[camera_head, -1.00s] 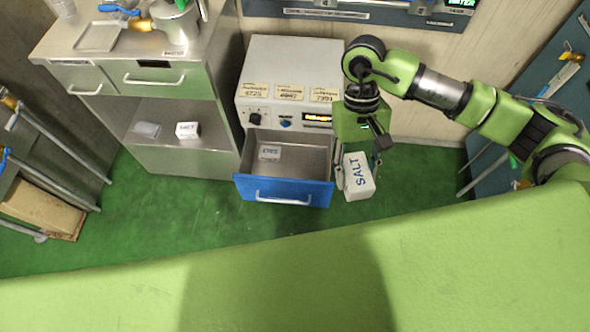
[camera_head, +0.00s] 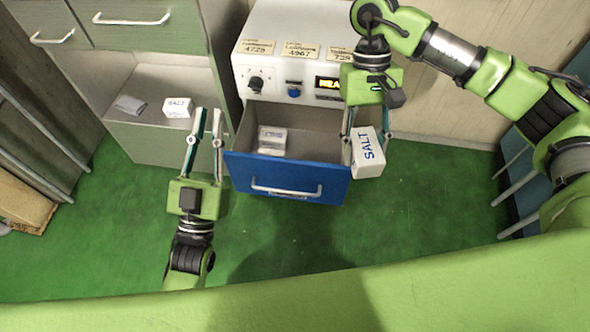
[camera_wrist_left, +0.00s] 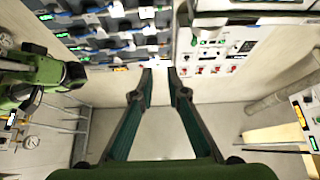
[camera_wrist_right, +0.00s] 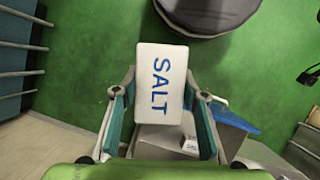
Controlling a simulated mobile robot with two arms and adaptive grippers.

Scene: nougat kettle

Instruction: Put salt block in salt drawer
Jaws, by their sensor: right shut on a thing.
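The blue-fronted drawer (camera_head: 240,173) of the white machine is pulled open. A white block (camera_head: 272,140) with lettering lies inside it at the left. My right gripper (camera_head: 364,140) is shut on a salt block (camera_head: 369,158), white with blue SALT lettering. It holds the block beside the drawer's right front corner. In the right wrist view this block (camera_wrist_right: 160,84) sits between the fingers, with the drawer (camera_wrist_right: 238,122) to its right. Another salt block (camera_head: 178,107) lies on the shelf at left. My left gripper (camera_head: 207,112) is open and empty, left of the drawer; its fingers are apart in the left wrist view (camera_wrist_left: 160,75).
The white machine (camera_head: 300,35) has a knob, labels and a lit display above the drawer. A grey item (camera_head: 130,105) lies on the open shelf (camera_head: 150,78) of the cabinet at left. A blue rack (camera_head: 515,160) stands at right. Green floor is clear in front.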

